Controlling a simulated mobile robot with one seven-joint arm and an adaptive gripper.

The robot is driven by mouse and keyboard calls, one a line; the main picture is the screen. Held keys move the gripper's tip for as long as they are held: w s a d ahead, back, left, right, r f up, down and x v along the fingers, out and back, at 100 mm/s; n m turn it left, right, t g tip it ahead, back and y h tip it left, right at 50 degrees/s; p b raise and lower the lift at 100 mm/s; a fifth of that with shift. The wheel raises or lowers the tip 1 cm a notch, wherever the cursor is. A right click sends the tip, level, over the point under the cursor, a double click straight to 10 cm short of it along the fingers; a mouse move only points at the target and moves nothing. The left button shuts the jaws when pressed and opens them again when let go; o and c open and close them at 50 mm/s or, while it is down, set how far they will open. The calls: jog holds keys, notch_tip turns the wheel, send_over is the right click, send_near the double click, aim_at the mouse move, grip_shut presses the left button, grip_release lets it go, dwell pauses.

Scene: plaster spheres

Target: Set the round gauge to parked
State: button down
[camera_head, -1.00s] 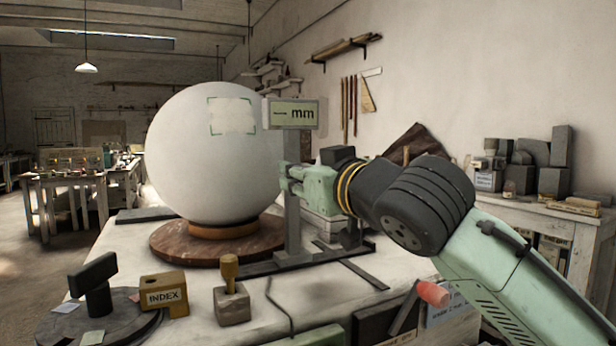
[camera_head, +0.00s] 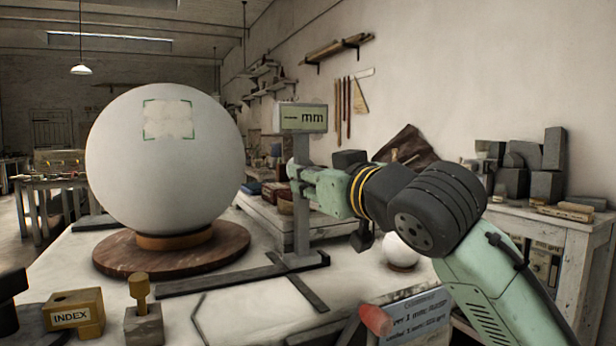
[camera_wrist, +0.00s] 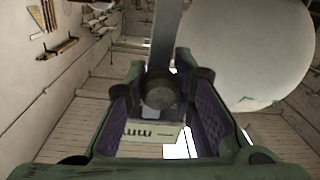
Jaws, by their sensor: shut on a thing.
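The gauge (camera_head: 302,225) is a grey upright post on a dark flat base, with a display (camera_head: 303,117) on top reading a dash and "mm". It stands upright on the white bench, right of the big white plaster sphere (camera_head: 165,165) and apart from it in the head view. My gripper (camera_head: 299,178) is at the upper post, coming from the right. In the wrist view, a dark round knob (camera_wrist: 160,92) on the post sits between my fingers, which are shut on it. The exact finger contact is partly hidden. The sphere (camera_wrist: 250,45) also shows there.
The big sphere rests on a brown round turntable (camera_head: 120,262). An INDEX block (camera_head: 75,314) and a wooden-knobbed block (camera_head: 142,315) stand at the front left. A small white sphere (camera_head: 400,252) is right of the gauge. A red-ended handle (camera_head: 375,319) is at the front.

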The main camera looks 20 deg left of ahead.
jog(key=shift+w+d+r, duration=0.1)
jog(key=shift+w+d, duration=0.05)
jog(key=c, duration=1.3)
grip_release()
jog(key=shift+c, duration=0.2)
jog(key=shift+d, duration=0.1)
jog(key=v, duration=1.2)
